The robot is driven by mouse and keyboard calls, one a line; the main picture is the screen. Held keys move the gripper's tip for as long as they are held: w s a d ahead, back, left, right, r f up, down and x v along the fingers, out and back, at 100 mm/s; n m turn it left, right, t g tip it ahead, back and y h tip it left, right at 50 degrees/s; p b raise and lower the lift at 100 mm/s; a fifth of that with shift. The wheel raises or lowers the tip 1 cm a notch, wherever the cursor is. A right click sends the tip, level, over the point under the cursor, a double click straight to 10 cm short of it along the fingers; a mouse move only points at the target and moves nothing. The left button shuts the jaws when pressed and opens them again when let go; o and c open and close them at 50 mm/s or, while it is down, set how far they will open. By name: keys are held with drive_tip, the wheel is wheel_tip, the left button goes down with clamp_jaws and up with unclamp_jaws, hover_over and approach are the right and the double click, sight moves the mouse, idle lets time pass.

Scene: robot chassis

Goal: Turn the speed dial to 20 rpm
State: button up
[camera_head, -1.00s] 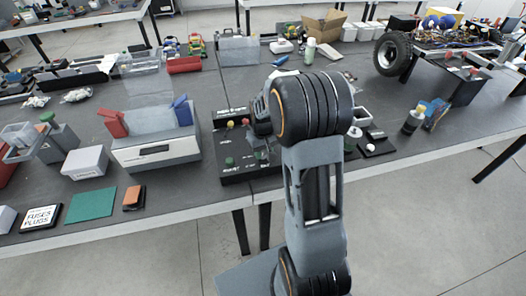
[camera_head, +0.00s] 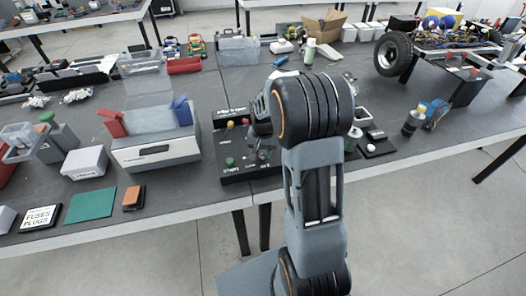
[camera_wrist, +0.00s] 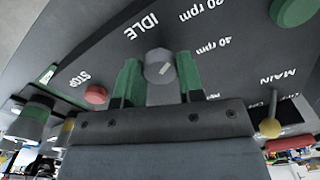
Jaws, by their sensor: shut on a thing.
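The speed dial (camera_wrist: 157,56) is a grey round knob with a pale mark on the dark control panel (camera_wrist: 100,62). In the wrist view the lettering is upside down: IDLE lies above left of the knob, 40 rpm to the right, and another rpm label, cut by the top edge, above right. The pale mark slants up and right; I cannot tell the exact setting. My gripper (camera_wrist: 158,78) has its green fingers on both sides of the knob, shut on it.
A red STOP button (camera_wrist: 96,94) lies left of the knob, a green button (camera_wrist: 293,11) at upper right, and a yellow-tipped MAIN lever (camera_wrist: 270,127) at right. A grey box with red and blue clips (camera_head: 160,153) stands left of the panel on the bench.

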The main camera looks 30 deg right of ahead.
sight(263, 153)
idle(0.4)
drive_tip(key=o, duration=0.9)
wheel_tip(263, 153, up, 14)
drive_tip(key=shift+f, duration=0.1)
idle(0.6)
